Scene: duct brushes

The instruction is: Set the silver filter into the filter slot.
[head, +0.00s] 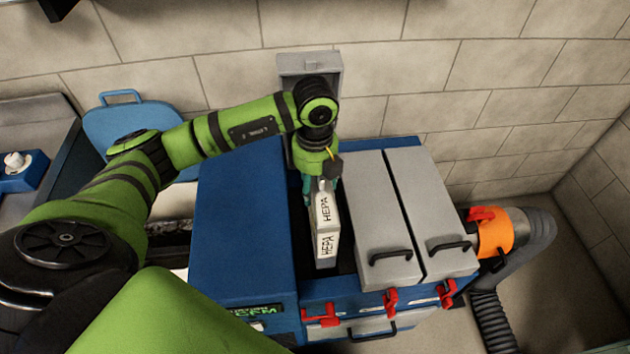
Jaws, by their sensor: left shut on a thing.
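A light HEPA filter (326,232), silver-white with dark lettering, stands upright in the dark open slot (342,262) of the blue machine (245,235). How deep it sits in the slot I cannot tell. My left gripper (323,188) is shut on the top of the filter, coming down from above. Its fingers are partly hidden by the wrist. My right gripper is not in view.
A grey lid (310,68) stands raised behind the slot. Two closed grey lids (395,215) with black handles lie right of it. Red latches (322,315) line the front. An orange collar (497,232) and grey hose (535,245) are at right.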

